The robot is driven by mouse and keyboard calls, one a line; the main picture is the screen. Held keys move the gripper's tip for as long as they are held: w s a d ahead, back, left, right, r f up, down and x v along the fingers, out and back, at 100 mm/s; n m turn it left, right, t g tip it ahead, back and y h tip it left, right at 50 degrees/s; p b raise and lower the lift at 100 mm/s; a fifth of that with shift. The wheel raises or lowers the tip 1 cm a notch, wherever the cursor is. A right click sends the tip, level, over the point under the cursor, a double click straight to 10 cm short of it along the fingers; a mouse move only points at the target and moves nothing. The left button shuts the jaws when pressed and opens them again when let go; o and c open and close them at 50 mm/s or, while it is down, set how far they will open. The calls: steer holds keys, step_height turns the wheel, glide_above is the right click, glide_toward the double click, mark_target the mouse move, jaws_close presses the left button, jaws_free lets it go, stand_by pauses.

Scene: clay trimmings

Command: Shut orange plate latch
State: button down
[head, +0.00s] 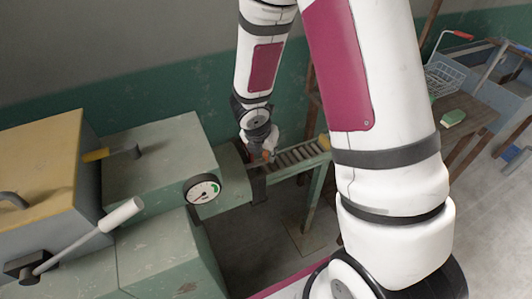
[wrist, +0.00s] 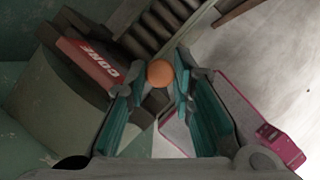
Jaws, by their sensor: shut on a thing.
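An orange round knob (wrist: 160,73) shows between my fingertips in the wrist view. It looks like the handle end of the orange plate latch; the rest of the latch is hidden. My gripper (wrist: 160,84), with teal finger pads, is shut on this knob. In the head view my gripper (head: 263,152) is small, at the near end of a roller conveyor, with a speck of orange at its tip. A red plate with white letters (wrist: 92,65) is just left of the fingers in the wrist view.
The roller conveyor (head: 297,157) runs off to the right of my gripper. A round gauge (head: 202,189) and a lever with a white grip (head: 122,214) stand on green machine housings at the left. A bench with a wire basket (head: 443,79) is at the far right.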

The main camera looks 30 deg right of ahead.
steer(key=shift+w+n, duration=0.2)
steer(key=shift+n, duration=0.1)
stand_by(0.4)
steer(key=c, duration=1.4)
jaws_free()
steer(key=v, duration=1.2)
steer(key=shift+s+r, duration=0.1)
